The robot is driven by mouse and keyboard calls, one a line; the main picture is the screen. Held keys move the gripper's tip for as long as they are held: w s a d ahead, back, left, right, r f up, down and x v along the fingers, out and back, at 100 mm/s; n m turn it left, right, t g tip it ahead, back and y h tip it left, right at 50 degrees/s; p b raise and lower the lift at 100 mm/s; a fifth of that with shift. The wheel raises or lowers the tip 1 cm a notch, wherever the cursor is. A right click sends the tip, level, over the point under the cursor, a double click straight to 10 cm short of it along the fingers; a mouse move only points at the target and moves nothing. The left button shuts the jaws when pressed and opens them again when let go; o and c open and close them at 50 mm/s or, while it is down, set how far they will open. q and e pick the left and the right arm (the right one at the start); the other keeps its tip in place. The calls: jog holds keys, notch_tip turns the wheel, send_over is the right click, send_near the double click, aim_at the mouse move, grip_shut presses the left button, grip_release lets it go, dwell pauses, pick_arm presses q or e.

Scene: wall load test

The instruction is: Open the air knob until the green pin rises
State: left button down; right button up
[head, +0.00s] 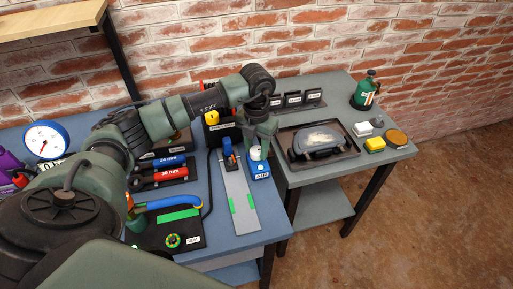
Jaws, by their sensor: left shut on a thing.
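My left gripper (258,146) reaches down from above to the blue box (259,171) with a white label, near the right end of the blue bench. Its fingers are shut on the pale air knob (255,154) on top of this box. The fingers hide part of the knob, so I cannot tell how far it is turned. I cannot make out a raised green pin. My right gripper is out of view.
A grey strip (238,196) with green marks lies left of the box, with a blue and orange piece at its far end. A dial gauge (46,139) stands at the left. A grey table (352,180) on the right holds a dark tray (291,161) and a green bottle (365,92).

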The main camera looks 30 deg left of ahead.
aim_at(257, 150)
pick_arm(q)
jog(key=shift+w+r, duration=0.1)
jog(key=c, duration=0.9)
grip_release()
notch_tip(257, 150, up, 8)
jog(key=shift+f+b, duration=0.1)
jog(key=shift+b, duration=0.6)
jog(key=shift+f, duration=0.1)
